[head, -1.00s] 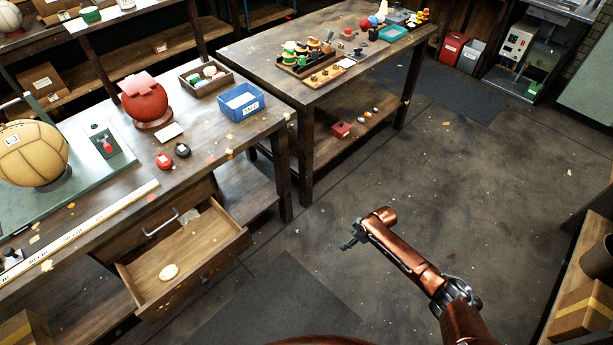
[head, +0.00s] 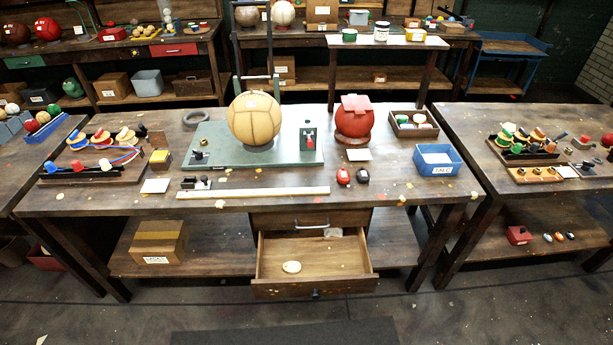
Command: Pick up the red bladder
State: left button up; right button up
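A round red ball-shaped thing (head: 354,122), with a paler red flat piece on top, sits on a low round stand on the middle workbench, right of centre. It looks the most like the red bladder, but I cannot be sure. A small red object (head: 343,176) lies in front of it beside a small black one (head: 362,175). Another red ball (head: 47,29) is on the back-left bench. Neither of my grippers shows in the head view.
A tan panelled ball (head: 254,119) sits on a green board (head: 215,150) left of the red ball. A blue bin (head: 438,160) and a wooden tray (head: 414,125) stand right of it. An open drawer (head: 315,262) juts out from the workbench front.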

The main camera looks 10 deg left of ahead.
aim_at(343, 175)
jog(key=u, duration=1.1)
jog(key=i, duration=0.8)
jog(key=z, duration=1.7)
